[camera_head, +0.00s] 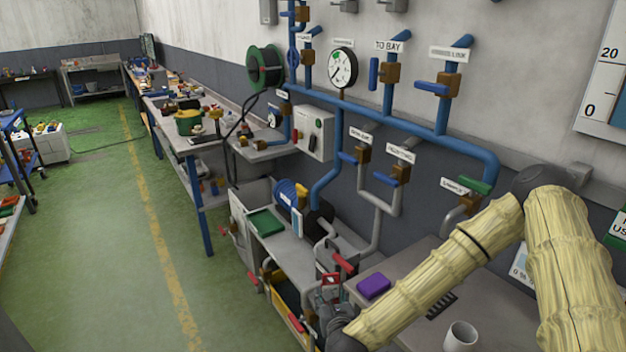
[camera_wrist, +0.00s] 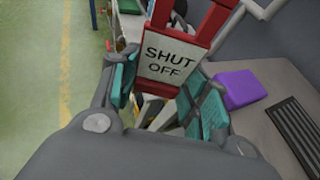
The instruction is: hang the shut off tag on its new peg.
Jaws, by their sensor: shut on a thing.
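The shut off tag (camera_wrist: 170,57) is a white plate lettered SHUT OFF in a red frame, and fills the upper middle of the wrist view. My gripper (camera_wrist: 165,90) has its teal-padded fingers on either side of the tag's lower part and is shut on it. The tag stands roughly upright, tilted slightly. In the head view my gripper (camera_head: 330,300) is low in the middle, among red parts beside the bench, and the tag is hard to tell apart there. I cannot make out which peg is the new one.
A purple block (camera_head: 374,286) and a white mug (camera_head: 461,337) are on the grey bench right of my gripper. Blue pipes (camera_head: 420,128) with labelled valves run along the wall. The green floor at left is open.

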